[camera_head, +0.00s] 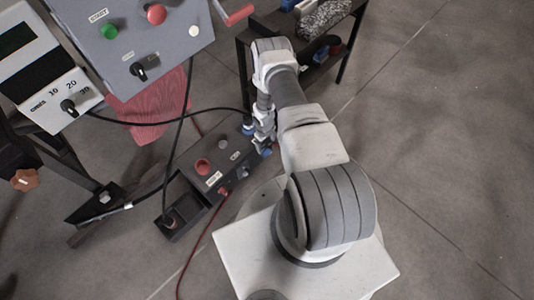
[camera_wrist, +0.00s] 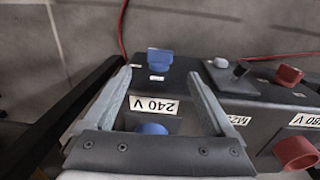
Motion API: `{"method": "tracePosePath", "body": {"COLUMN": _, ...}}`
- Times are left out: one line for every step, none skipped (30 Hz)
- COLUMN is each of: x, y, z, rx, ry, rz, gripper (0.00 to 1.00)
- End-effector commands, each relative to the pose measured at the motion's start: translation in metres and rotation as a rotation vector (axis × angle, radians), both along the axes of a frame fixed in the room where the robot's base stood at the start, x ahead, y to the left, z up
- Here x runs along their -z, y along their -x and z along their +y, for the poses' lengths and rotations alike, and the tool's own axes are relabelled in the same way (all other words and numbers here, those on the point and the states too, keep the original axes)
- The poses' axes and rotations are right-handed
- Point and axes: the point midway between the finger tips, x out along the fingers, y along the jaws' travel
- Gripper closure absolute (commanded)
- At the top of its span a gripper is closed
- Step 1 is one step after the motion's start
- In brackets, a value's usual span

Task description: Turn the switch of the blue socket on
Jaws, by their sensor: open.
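The dark socket box (camera_head: 208,168) lies below the control panel in the head view. In the wrist view, a blue switch knob (camera_wrist: 159,60) stands at the box's far edge, with a small white label by it. The blue socket (camera_wrist: 152,128) is nearer, beside an upside-down "240 V" label (camera_wrist: 154,105), and is partly hidden by my gripper's body. My gripper (camera_wrist: 159,74) is open and empty. Its fingers appear on either side of the knob and label; contact cannot be told. In the head view my gripper (camera_head: 262,142) is at the box's right end.
A red switch (camera_wrist: 290,75), a red socket (camera_wrist: 295,150) and a grey knob (camera_wrist: 220,63) are to the right in the wrist view. Black cables and a red cable (camera_head: 208,235) run around the box. A dark shelf (camera_head: 300,55) stands behind my arm. The floor at right is clear.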

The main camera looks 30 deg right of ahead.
Motion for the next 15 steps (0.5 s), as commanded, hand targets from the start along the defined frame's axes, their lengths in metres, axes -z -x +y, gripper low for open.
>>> {"method": "tracePosePath", "body": {"x": 0.018, "y": 0.0, "z": 0.0, "rx": 0.001, "ry": -0.001, "rz": 0.0, "gripper": 0.1}}
{"method": "tracePosePath", "body": {"x": 0.024, "y": 0.001, "z": -0.001, "rx": 0.001, "ry": -0.001, "rz": 0.003, "gripper": 0.1}}
{"method": "tracePosePath", "body": {"x": 0.032, "y": 0.0, "z": -0.001, "rx": 0.002, "ry": -0.001, "rz": 0.001, "gripper": 0.1}}
{"method": "tracePosePath", "body": {"x": 0.039, "y": 0.0, "z": -0.002, "rx": 0.002, "ry": -0.001, "rz": 0.001, "gripper": 0.1}}
{"method": "tracePosePath", "body": {"x": 0.045, "y": 0.0, "z": -0.002, "rx": 0.001, "ry": -0.001, "rz": 0.001, "gripper": 0.1}}
{"method": "tracePosePath", "body": {"x": 0.052, "y": 0.0, "z": -0.003, "rx": 0.001, "ry": -0.001, "rz": 0.0, "gripper": 0.1}}
{"method": "tracePosePath", "body": {"x": 0.057, "y": 0.0, "z": -0.003, "rx": 0.001, "ry": 0.0, "rz": 0.0, "gripper": 0.1}}
{"method": "tracePosePath", "body": {"x": 0.061, "y": 0.0, "z": -0.003, "rx": 0.002, "ry": -0.001, "rz": 0.001, "gripper": 0.1}}
{"method": "tracePosePath", "body": {"x": 0.066, "y": -0.001, "z": -0.003, "rx": 0.002, "ry": -0.001, "rz": 0.001, "gripper": 0.1}}
{"method": "tracePosePath", "body": {"x": 0.07, "y": -0.001, "z": -0.004, "rx": 0.002, "ry": -0.001, "rz": 0.0, "gripper": 0.1}}
{"method": "tracePosePath", "body": {"x": 0.073, "y": -0.001, "z": -0.004, "rx": 0.002, "ry": -0.001, "rz": 0.001, "gripper": 0.1}}
{"method": "tracePosePath", "body": {"x": 0.077, "y": -0.001, "z": -0.004, "rx": 0.001, "ry": -0.001, "rz": 0.001, "gripper": 0.1}}
{"method": "tracePosePath", "body": {"x": 0.078, "y": -0.001, "z": -0.004, "rx": 0.001, "ry": 0.0, "rz": 0.0, "gripper": 0.1}}
{"method": "tracePosePath", "body": {"x": 0.08, "y": -0.002, "z": -0.004, "rx": 0.001, "ry": 0.0, "rz": 0.0, "gripper": 0.1}}
{"method": "tracePosePath", "body": {"x": 0.082, "y": -0.002, "z": -0.004, "rx": 0.0, "ry": 0.0, "rz": 0.0, "gripper": 0.1}}
